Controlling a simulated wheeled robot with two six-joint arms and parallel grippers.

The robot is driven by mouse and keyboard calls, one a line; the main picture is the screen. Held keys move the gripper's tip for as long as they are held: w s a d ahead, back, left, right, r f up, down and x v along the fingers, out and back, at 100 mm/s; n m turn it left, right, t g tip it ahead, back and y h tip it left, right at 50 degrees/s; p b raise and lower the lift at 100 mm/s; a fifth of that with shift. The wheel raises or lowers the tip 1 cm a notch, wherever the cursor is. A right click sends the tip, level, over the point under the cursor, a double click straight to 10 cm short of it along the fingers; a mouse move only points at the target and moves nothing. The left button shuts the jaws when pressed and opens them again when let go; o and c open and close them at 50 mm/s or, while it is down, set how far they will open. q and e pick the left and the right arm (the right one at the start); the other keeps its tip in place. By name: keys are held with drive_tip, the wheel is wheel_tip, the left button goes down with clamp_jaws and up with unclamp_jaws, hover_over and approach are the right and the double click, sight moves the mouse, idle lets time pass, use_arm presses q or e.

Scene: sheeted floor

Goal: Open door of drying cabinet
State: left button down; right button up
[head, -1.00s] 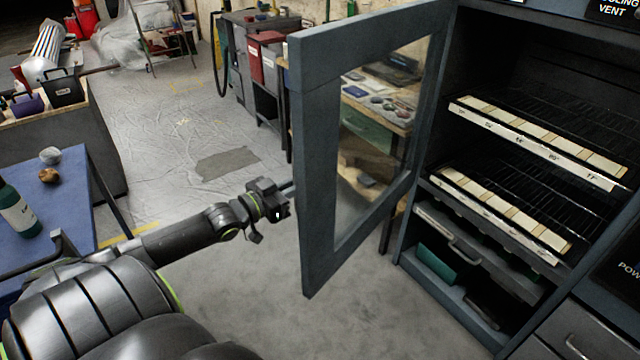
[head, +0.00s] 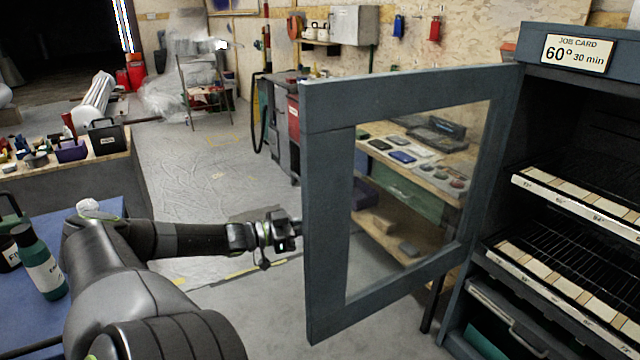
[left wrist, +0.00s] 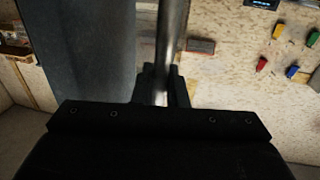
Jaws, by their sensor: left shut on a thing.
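The drying cabinet (head: 548,30) stands at the right in the head view, its dark inside and racks showing. Its grey framed door (head: 328,220) with a glass pane stands swung well out from the cabinet. My left gripper (head: 296,228) is at the door's free edge, its tips partly hidden behind the frame. In the left wrist view a metal bar handle (left wrist: 172,40) runs down between the fingers of my left gripper (left wrist: 160,88), which is shut on it. The grey door (left wrist: 85,45) is beside the bar there. My right gripper is not in view.
A blue table (head: 110,290) with a green bottle (head: 40,265) stands at the left, close to my left arm. A workbench (head: 440,190) shows through the glass. The sheeted floor (head: 190,160) beyond my gripper is largely clear.

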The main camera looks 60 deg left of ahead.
use_arm(q)
drive_tip(key=shift+a, duration=0.2)
drive_tip(key=c, duration=1.5)
unclamp_jaws()
drive_tip(key=shift+w, duration=0.1)
drive_tip(key=shift+c, duration=0.2)
drive_tip(key=p+v, duration=0.3)
drive_tip(key=v, duration=1.4)
drive_tip(key=shift+s, duration=0.25)
drive_tip(key=shift+a, duration=0.15)
